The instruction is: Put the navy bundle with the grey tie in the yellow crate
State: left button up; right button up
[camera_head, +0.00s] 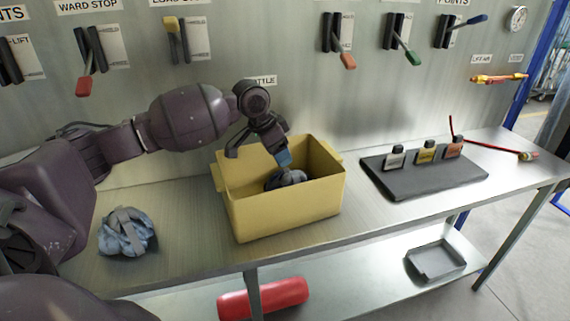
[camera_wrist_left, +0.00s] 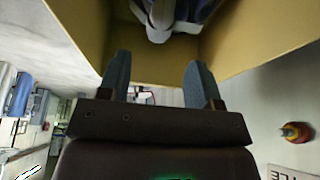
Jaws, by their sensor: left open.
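The navy bundle with a grey tie (camera_head: 287,178) lies inside the yellow crate (camera_head: 290,212), near its middle. My left gripper (camera_head: 282,156) is over the crate, with its blue fingertips just above the bundle. In the left wrist view the fingers (camera_wrist_left: 158,70) are apart with nothing between them. The bundle (camera_wrist_left: 172,20) shows there at the top edge, partly cut off, beyond the fingertips and apart from them. My right gripper is not in view.
A light blue bundle with a grey tie (camera_head: 126,232) lies on the bench left of the crate. A dark block with tagged pieces (camera_head: 424,178) stands right of it. A red cylinder (camera_head: 263,298) and a grey tray (camera_head: 436,261) are on the lower shelf. Levers line the back panel.

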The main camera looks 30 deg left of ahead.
pick_arm(q)
jog(key=shift+v, duration=2.05)
